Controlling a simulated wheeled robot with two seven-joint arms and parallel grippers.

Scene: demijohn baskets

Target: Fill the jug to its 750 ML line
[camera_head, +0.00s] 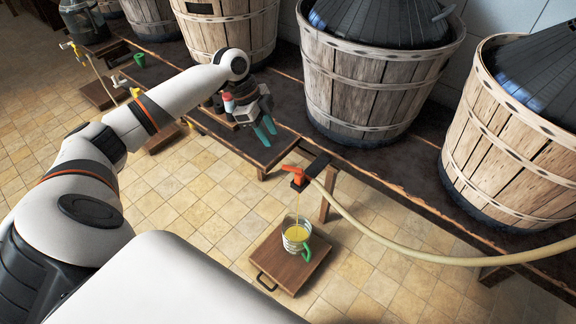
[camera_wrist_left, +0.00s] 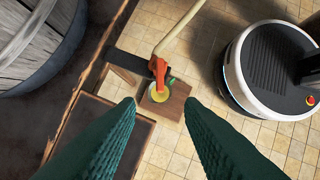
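The clear jug (camera_head: 293,243) with a green handle stands upright on a low wooden stand below the bench. Yellow liquid is in it, but I cannot read its lines or the exact level. A thin yellow stream falls into it from the orange tap (camera_head: 299,176), which is on the end of a pale hose. In the left wrist view the jug (camera_wrist_left: 157,95) shows partly under the tap (camera_wrist_left: 158,67). My left gripper (camera_head: 268,132) is open and empty, its teal fingers above the bench, to the left of the tap and apart from it. My right gripper is out of view.
The pale hose (camera_head: 400,246) curves off to the right. Large wooden baskets with dark demijohns (camera_head: 365,85) line the dark bench. The low stand (camera_head: 270,268) has a dark handle. Another tap (camera_head: 136,93) and a green-handled vessel (camera_head: 139,60) are at far left. Tiled floor is open in front.

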